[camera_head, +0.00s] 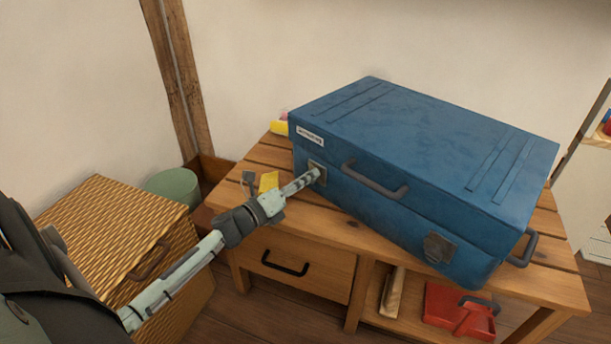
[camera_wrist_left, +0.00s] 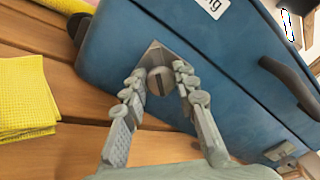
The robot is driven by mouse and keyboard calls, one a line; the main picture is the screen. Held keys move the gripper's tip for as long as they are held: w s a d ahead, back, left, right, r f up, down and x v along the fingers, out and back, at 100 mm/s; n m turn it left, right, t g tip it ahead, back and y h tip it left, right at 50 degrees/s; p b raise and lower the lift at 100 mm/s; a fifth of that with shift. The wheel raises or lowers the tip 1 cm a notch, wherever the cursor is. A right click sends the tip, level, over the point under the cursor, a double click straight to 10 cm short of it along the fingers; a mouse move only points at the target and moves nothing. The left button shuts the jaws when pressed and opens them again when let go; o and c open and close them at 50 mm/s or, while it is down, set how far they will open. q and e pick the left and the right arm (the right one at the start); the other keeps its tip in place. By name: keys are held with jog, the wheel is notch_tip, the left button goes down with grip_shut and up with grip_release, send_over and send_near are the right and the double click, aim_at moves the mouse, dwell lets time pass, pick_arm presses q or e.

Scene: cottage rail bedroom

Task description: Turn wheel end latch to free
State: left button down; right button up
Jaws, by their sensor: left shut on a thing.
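A large blue suitcase (camera_head: 420,150) lies flat on a slatted wooden bench. Its left front latch (camera_head: 319,166) is a metal plate near a white label. The wrist view shows this latch's round slotted knob (camera_wrist_left: 159,82) between the fingertips, its slot running roughly up and down. My left gripper (camera_head: 312,176) is shut on that knob; in the wrist view its fingers (camera_wrist_left: 156,85) sit on either side of it. A second latch (camera_head: 438,247) sits at the right of the front side.
A dark handle (camera_head: 375,181) stands out between the latches; another (camera_head: 523,248) is on the right end. A yellow cloth (camera_head: 268,182) lies left of my gripper. A wicker chest (camera_head: 118,225) stands at left. The bench drawer (camera_head: 290,268) is shut.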

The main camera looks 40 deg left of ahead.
pick_arm(q)
jog(key=n+p, duration=0.1)
jog(key=n, duration=0.2)
jog(key=shift+r, duration=0.1)
pick_arm(e)
jog(key=s+d+f+g+h, duration=0.1)
jog(key=s+d+g, duration=0.2)
jog(key=s+d, duration=0.15)
pick_arm(q)
jog(key=n+p, duration=0.1)
jog(key=n, duration=0.1)
jog(key=shift+n, duration=0.3)
jog(key=shift+f+n+p, duration=0.2)
jog(key=shift+n+p, duration=0.45)
jog(key=shift+n, duration=0.85)
pick_arm(e)
notch_tip(320, 180, down, 6)
jog(key=w+a, duration=0.1)
jog(key=shift+w, duration=0.15)
jog(key=shift+f, duration=0.15)
pick_arm(q)
jog(key=c, duration=1.2)
grip_release()
pick_arm(e)
jog(key=shift+a, duration=0.1)
